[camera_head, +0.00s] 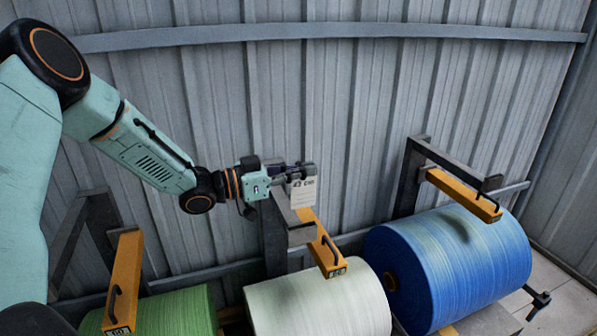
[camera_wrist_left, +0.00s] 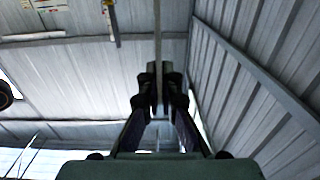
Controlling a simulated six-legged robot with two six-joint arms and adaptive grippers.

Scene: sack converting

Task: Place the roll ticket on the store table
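The roll ticket (camera_head: 303,191) is a small pale card with dark printing along its top edge. It hangs upright from the fingertips of my left gripper (camera_head: 300,172), in front of the corrugated wall and above the white roll. In the left wrist view the two fingers of my left gripper (camera_wrist_left: 160,92) are close together, with a thin edge between them. My left gripper is shut on the ticket. My right gripper is not in view. I cannot make out a store table in either view.
A green roll (camera_head: 176,313), a white roll (camera_head: 318,304) and a blue roll (camera_head: 458,262) lie in a row below. Orange arms (camera_head: 325,248) on dark posts stand over them, one close below the ticket. A corrugated metal wall (camera_head: 370,90) stands behind.

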